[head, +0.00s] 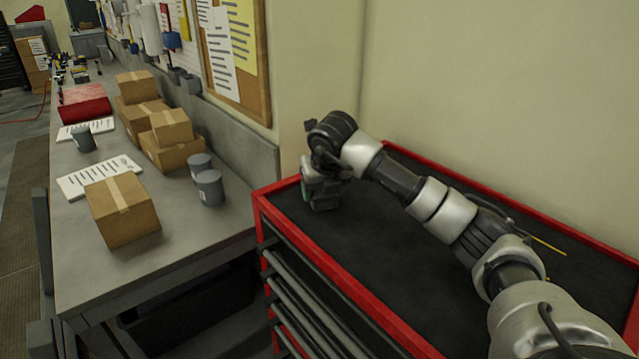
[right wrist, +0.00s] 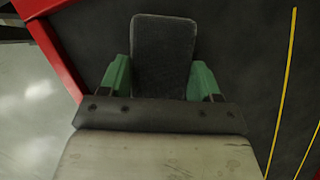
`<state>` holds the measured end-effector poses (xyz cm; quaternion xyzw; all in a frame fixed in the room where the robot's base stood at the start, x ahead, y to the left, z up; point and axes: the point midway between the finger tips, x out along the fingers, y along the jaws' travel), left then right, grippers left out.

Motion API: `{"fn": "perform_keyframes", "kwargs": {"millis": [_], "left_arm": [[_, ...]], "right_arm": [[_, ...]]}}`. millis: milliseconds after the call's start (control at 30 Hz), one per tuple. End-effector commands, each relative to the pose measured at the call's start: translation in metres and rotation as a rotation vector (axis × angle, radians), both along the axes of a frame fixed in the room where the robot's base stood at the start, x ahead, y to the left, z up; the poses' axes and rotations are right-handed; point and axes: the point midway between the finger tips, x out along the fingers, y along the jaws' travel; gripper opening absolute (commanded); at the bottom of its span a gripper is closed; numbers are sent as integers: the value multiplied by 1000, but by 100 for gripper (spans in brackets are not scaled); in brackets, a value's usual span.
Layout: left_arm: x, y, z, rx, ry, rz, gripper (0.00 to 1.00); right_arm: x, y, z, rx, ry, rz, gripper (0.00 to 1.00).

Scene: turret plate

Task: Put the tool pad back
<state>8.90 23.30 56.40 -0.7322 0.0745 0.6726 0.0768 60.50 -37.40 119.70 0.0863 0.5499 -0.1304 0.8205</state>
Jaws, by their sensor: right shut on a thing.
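The tool pad is a dark grey, rounded block (right wrist: 163,50) between the two green fingers of my right gripper (right wrist: 160,80) in the right wrist view. The gripper is shut on it. In the head view, my right gripper (head: 318,190) points down over the far left corner of the red tool cabinet's black top (head: 375,245). The pad shows there only as a small dark block (head: 326,202) at the gripper's lower end. I cannot tell whether it touches the top. My left gripper is out of view.
The cabinet has a raised red rim (head: 335,283). A thin yellow strip (head: 548,246) lies on its right part. Left of it, a grey workbench (head: 165,250) holds cardboard boxes (head: 122,212), grey cans (head: 210,188) and papers. A wall stands behind. Most of the cabinet top is bare.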

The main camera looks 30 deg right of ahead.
Motion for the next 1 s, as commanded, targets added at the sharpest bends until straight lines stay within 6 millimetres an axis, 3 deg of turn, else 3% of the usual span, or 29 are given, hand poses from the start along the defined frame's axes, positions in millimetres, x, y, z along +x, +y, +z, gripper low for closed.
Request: {"fn": "perform_keyframes", "kwargs": {"millis": [333,367,500,767,867,1000], "left_arm": [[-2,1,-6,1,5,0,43],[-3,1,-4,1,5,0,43],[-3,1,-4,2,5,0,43],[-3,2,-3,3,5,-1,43],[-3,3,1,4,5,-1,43],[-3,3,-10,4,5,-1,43]], "right_arm": [[0,0,-5,0,-1,-1,44],[0,0,-4,0,-1,-1,68],[0,0,-3,0,-1,-1,89],[0,0,-2,1,-1,-1,89],[0,0,4,0,-2,0,89],[-7,2,20,0,-7,0,89]]}}
